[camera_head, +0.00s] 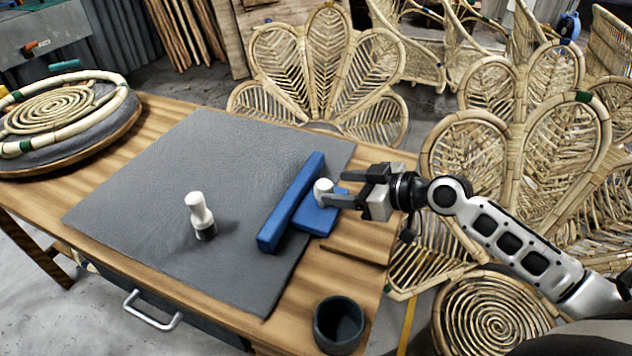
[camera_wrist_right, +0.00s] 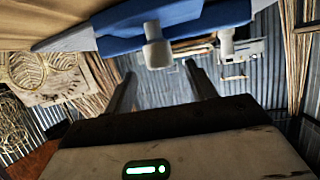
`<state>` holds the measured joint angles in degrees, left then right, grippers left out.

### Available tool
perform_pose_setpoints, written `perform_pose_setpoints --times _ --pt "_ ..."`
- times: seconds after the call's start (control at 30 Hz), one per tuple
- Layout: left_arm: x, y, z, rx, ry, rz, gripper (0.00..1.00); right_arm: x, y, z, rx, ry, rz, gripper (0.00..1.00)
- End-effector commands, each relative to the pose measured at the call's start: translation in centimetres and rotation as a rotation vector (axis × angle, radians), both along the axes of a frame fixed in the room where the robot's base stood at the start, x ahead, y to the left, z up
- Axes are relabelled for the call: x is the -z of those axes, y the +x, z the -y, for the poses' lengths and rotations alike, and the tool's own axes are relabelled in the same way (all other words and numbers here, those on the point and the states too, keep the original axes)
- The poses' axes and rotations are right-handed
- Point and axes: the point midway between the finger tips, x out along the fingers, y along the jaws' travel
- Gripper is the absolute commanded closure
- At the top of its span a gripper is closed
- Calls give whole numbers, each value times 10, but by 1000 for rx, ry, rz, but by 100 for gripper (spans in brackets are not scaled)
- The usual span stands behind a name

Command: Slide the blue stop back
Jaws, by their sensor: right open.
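The blue stop is a long blue bar (camera_head: 290,203) with a flat blue plate (camera_head: 316,218) on its right side and a white knob (camera_head: 323,186). It lies at the right edge of the grey mat (camera_head: 150,180). My right gripper (camera_head: 337,188) comes in from the right with its fingers open, close to the knob. In the right wrist view the white knob (camera_wrist_right: 156,48) shows past the two open fingers (camera_wrist_right: 162,82), roughly between them sideways, below the blue bar (camera_wrist_right: 180,25). I cannot tell whether a finger touches it. My left gripper is out of view.
A white peg with a dark base (camera_head: 200,215) stands on the mat. A dark cup (camera_head: 339,322) is at the table's near right corner. A round rattan piece (camera_head: 60,110) is at the far left. Rattan chairs (camera_head: 325,70) stand behind and right of the table (camera_head: 165,108).

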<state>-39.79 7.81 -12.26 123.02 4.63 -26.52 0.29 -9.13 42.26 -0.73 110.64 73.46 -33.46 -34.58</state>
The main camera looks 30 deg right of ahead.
Motion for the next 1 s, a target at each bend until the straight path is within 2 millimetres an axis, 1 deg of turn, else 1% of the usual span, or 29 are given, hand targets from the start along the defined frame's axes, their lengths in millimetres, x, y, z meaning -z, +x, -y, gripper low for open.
perform_pose_setpoints --times 0.03,0.1,0.2,0.3,0.5,0.77,0.8,0.87,0.9,0.97,1.0 --pt "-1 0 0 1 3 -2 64 2 10 -7 2 6 2 44" --pt "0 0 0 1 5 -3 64 8 21 -13 2 5 1 44" --pt "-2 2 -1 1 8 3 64 15 34 -23 -1 5 1 44" --pt "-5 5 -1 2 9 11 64 21 43 -28 1 2 -1 44" --pt "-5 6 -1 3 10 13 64 26 52 -34 -1 1 -2 44" --pt "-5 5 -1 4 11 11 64 26 52 -34 -1 -1 -2 44" --pt "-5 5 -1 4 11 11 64 26 52 -34 -1 0 -1 55" --pt "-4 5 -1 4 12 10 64 26 52 -34 -1 0 -1 72" --pt "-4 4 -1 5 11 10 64 26 52 -34 -1 1 -2 83" --pt "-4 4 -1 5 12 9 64 26 52 -34 -1 1 -2 100" --pt "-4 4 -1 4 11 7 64 26 52 -34 -1 1 -2 100"
